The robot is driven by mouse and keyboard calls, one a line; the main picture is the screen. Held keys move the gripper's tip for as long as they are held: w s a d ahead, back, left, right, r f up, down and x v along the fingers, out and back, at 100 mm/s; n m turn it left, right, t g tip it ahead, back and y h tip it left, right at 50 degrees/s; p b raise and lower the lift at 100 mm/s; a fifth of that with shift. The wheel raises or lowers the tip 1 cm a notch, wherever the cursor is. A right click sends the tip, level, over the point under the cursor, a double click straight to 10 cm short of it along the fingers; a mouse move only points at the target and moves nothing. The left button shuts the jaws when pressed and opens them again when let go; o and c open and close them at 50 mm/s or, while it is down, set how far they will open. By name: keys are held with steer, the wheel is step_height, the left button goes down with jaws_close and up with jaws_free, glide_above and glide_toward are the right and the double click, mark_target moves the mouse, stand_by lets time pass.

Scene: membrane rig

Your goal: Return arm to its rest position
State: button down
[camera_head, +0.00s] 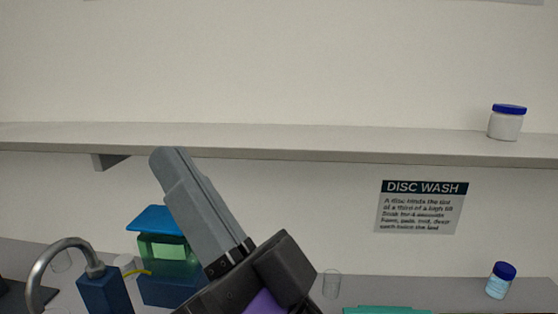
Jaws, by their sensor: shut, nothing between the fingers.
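My gripper (172,158) shows in the head view, left of the middle. Its long grey fingers lie together and point up and to the left, with nothing between them. The fingertips appear in front of the shelf's front edge. The dark arm link behind the fingers runs down to the bottom edge of the picture and is cut off there.
A long shelf (300,142) crosses the wall, with a blue-lidded white jar (505,124) at right. On the bench are a blue-and-green device (168,254), a curved metal pipe (48,262), a clear glass (332,284), a blue-capped bottle (500,281) and a teal item (388,310).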

steer(key=d+f+m+t+h, duration=0.9)
steer(key=d+f+m+h, duration=0.2)
steer(key=d+f+h, duration=0.85)
steer(key=s+d+f+n+g+h, duration=0.1)
steer(key=s+d+f+g, duration=0.3)
steer(key=s+f, duration=0.7)
steer(key=s+d+f+n+g+h, duration=0.1)
steer(key=s+d+f+n+g, duration=0.2)
steer(key=s+f, duration=0.8)
steer(key=s+d+g, duration=0.1)
steer(key=d+g, duration=0.1)
steer(key=d, duration=0.1)
steer(key=shift+f, duration=0.25)
steer(key=shift+w, duration=0.1)
